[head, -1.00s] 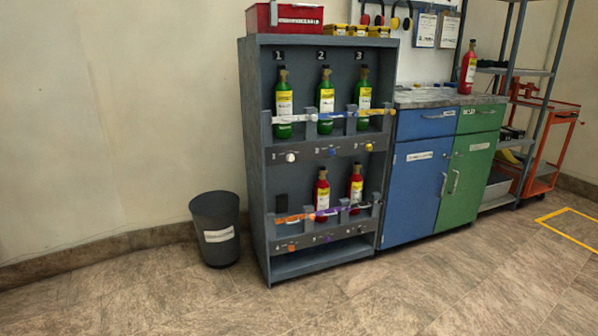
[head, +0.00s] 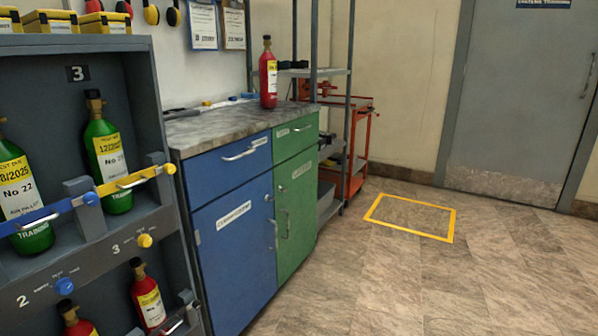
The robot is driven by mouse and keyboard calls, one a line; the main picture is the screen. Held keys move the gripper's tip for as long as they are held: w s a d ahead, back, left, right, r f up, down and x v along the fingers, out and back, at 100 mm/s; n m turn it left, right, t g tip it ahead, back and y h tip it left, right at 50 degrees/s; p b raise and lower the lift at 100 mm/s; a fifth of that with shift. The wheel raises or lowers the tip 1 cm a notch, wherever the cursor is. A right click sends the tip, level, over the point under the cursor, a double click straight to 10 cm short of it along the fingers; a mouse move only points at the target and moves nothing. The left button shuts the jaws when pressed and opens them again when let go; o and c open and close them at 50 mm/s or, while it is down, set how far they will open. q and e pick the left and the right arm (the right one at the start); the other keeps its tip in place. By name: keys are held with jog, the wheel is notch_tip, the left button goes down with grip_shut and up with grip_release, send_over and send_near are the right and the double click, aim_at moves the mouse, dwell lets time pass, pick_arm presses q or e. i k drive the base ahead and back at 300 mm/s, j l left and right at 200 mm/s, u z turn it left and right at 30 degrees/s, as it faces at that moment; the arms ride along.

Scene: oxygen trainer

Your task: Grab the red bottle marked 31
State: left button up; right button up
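A red bottle (head: 268,74) with a dark neck and a yellow and white label stands upright on the grey countertop (head: 215,128), near its right end. Its number is too small to read. Another red bottle (head: 147,297) stands in the lower row of the grey rack at the left, its label number unclear. A further red bottle (head: 76,319) beside it is cut off by the lower edge. Neither of my grippers is in view.
The grey rack (head: 178,235) holds green bottles (head: 105,152) behind bars. Blue (head: 235,240) and green (head: 296,205) cabinet doors are closed under the counter. Shelving and an orange cart (head: 357,150) stand beyond. The floor (head: 400,285) at right is clear, with a yellow square (head: 412,236).

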aim_at(267, 62)
jog(key=i+l+z, duration=0.1)
jog(key=i+z, duration=0.2)
jog(key=i, duration=0.4)
jog(key=i+j+z, duration=0.1)
jog(key=i+z, duration=0.2)
jog(key=i, duration=0.4)
jog(key=i+u, duration=0.4)
jog(key=i+l+u, duration=0.15)
jog(key=i+u, duration=0.2)
